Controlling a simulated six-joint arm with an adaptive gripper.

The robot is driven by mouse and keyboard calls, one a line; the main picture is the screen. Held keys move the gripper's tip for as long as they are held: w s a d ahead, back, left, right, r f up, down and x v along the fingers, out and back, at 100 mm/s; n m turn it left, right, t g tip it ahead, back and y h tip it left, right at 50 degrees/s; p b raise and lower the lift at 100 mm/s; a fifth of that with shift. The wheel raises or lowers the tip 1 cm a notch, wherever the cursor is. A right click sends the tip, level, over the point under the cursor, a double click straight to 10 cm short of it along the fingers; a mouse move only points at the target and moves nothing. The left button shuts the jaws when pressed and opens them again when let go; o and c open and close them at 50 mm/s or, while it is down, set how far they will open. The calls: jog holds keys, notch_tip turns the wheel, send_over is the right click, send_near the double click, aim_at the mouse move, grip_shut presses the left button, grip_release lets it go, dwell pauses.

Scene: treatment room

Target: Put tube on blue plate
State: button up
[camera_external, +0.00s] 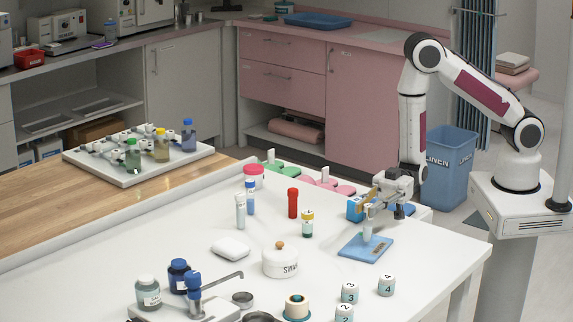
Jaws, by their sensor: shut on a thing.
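The blue plate (352,250) lies flat on the white table, right of the middle. My gripper (370,211) is shut on this tube from above. The lower end of the tube appears at or just above the plate's surface; contact cannot be told for sure.
A white swab jar (280,263) is left of the plate. Numbered white jars (386,286) stand in front. A tray (140,172) with bottles sits at the back left. The table right of the plate is clear.

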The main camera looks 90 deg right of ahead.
jog(key=shift+f, duration=0.5)
jog(key=shift+f, duration=0.15)
jog(key=o, duration=0.9)
jog(key=shift+c, duration=0.2)
jog(key=shift+d, duration=0.1)
jog(key=v, duration=1.1)
jog(key=shift+s+d, duration=0.25)
jog(key=shift+s, duration=0.1)
jog(key=shift+w, duration=0.15)
